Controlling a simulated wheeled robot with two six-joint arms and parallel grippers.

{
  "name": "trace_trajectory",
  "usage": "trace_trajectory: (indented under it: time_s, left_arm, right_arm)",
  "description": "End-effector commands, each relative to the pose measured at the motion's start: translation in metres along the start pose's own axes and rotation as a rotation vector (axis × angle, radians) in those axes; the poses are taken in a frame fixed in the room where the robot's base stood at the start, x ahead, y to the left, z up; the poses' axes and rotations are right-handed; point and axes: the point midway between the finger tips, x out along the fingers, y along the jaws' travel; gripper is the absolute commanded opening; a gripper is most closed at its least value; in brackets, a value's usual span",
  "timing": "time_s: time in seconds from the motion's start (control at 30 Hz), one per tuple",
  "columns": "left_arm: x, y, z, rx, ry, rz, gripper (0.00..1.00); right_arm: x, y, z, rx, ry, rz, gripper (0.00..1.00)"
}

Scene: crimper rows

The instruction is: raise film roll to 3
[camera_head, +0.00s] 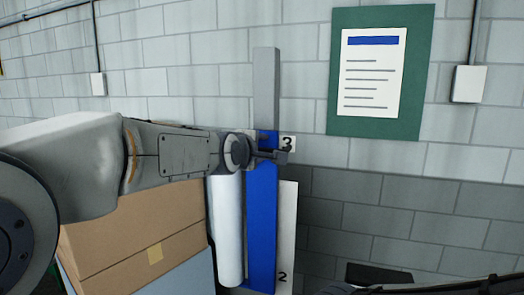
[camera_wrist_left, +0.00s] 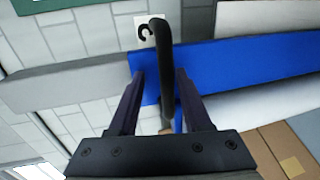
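The white film roll (camera_head: 229,235) hangs upright along the left side of a blue carriage (camera_head: 262,225) on a grey post (camera_head: 266,85). The label 3 (camera_head: 287,143) is beside the carriage's top, and the label 2 (camera_head: 283,277) is by its lower end. My left gripper (camera_head: 268,154) is at the carriage's top, beside label 3. In the left wrist view its fingers (camera_wrist_left: 159,75) stand apart on either side of a dark handle (camera_wrist_left: 166,85) in front of the blue carriage (camera_wrist_left: 235,68). A gap shows between the left finger and the handle.
A cardboard box (camera_head: 135,235) stands left of the roll, below my left arm. A green board with a paper notice (camera_head: 373,75) and a switch box (camera_head: 469,84) are on the wall. Dark shapes at the bottom right may be my right arm. The space right of the post looks clear.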

Motion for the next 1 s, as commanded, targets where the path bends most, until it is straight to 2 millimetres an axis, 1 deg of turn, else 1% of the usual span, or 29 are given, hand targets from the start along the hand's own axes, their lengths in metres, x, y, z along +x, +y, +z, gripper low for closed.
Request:
trace_trajectory:
  time_s: [0.2, 0.3, 0.37, 0.47, 0.6, 0.73, 0.8, 0.9, 1.0]
  left_arm:
    - [0.0, -0.002, 0.0, 0.0, 0.0, -0.006, 0.48]
    - [-0.006, -0.002, 0.0, -0.001, 0.0, -0.005, 0.48]
    - [-0.013, -0.002, 0.0, -0.002, 0.0, -0.005, 0.48]
    - [-0.032, -0.001, 0.0, -0.002, 0.0, -0.002, 0.48]
    - [-0.061, 0.001, 0.0, -0.001, 0.0, -0.002, 0.48]
    - [-0.084, 0.001, 0.0, -0.001, 0.0, -0.002, 0.48]
    - [-0.093, 0.001, 0.0, -0.001, 0.0, -0.002, 0.48]
    - [-0.101, 0.0, 0.0, -0.001, 0.0, -0.003, 0.48]
    - [-0.104, -0.001, 0.0, 0.0, 0.0, -0.003, 0.48]
  right_arm:
    - [0.0, 0.0, 0.0, 0.0, 0.0, 0.0, 0.5]
    - [0.001, 0.0, 0.0, 0.0, 0.0, 0.0, 0.5]
    - [0.002, 0.0, 0.0, 0.0, 0.0, 0.0, 0.5]
    - [0.002, 0.0, 0.0, 0.0, 0.0, 0.0, 0.5]
    - [-0.004, 0.0, 0.0, 0.0, 0.0, 0.0, 0.5]
    - [-0.008, -0.001, -0.001, 0.001, 0.0, 0.0, 0.5]
    - [-0.011, -0.001, -0.001, 0.001, 0.0, 0.0, 0.5]
    - [-0.013, -0.001, -0.001, 0.001, 0.0, 0.0, 0.5]
    - [-0.013, -0.001, -0.001, 0.001, 0.0, 0.0, 0.5]
